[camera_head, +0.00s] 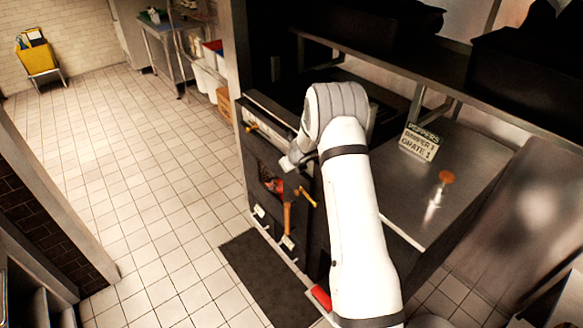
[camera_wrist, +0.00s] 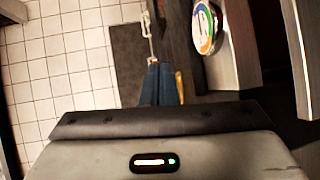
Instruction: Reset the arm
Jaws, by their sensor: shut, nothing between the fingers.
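My white arm rises from the lower right in the head view and bends over the front of a dark stove (camera_head: 262,160). My gripper (camera_head: 288,163) is at the end of the bent wrist, in front of the stove's upper front. In the wrist view the fingers of my gripper (camera_wrist: 157,70) are together, with nothing seen between them. The wrist partly hides the stove front.
The stove front has orange handles (camera_head: 287,218) and a reddish opening. A sign (camera_head: 421,142) reading PEPPERS, DAMPER 3, GRATE 1 stands on the metal counter (camera_head: 400,197). A dark mat (camera_head: 262,275) lies on the floor. A coloured dial (camera_wrist: 204,28) is near my gripper.

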